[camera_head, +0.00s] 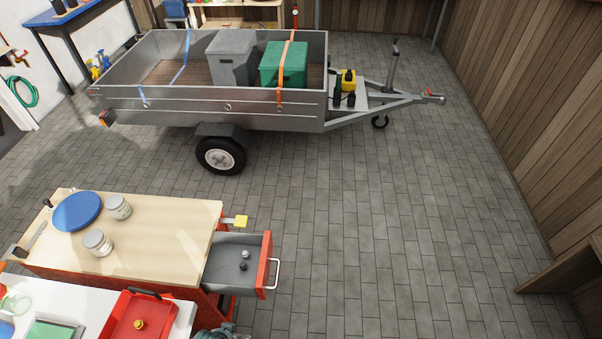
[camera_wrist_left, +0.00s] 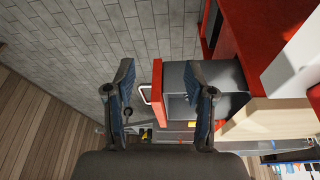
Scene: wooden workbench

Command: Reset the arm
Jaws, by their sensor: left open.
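My left gripper (camera_wrist_left: 161,75) shows in the left wrist view with its two dark, blue-padded fingers wide apart. Nothing is held between them. Beyond the fingers is the open drawer (camera_wrist_left: 180,75) of a red workbench, with its pale handle seen between the fingers. In the head view the same open drawer (camera_head: 232,250) juts out from the right end of the wooden-topped bench (camera_head: 150,225), with small dark and pale items inside. A grey-teal shape shows at the bottom edge of the head view; I cannot tell whether it is my gripper. My right gripper is not in view.
The bench top holds a blue disc (camera_head: 77,211) and two jars (camera_head: 118,207) (camera_head: 97,243). A red tray (camera_head: 128,318) lies on the white surface in front. A trailer (camera_head: 215,110) with two bins stands behind. The paved floor right of the drawer is clear.

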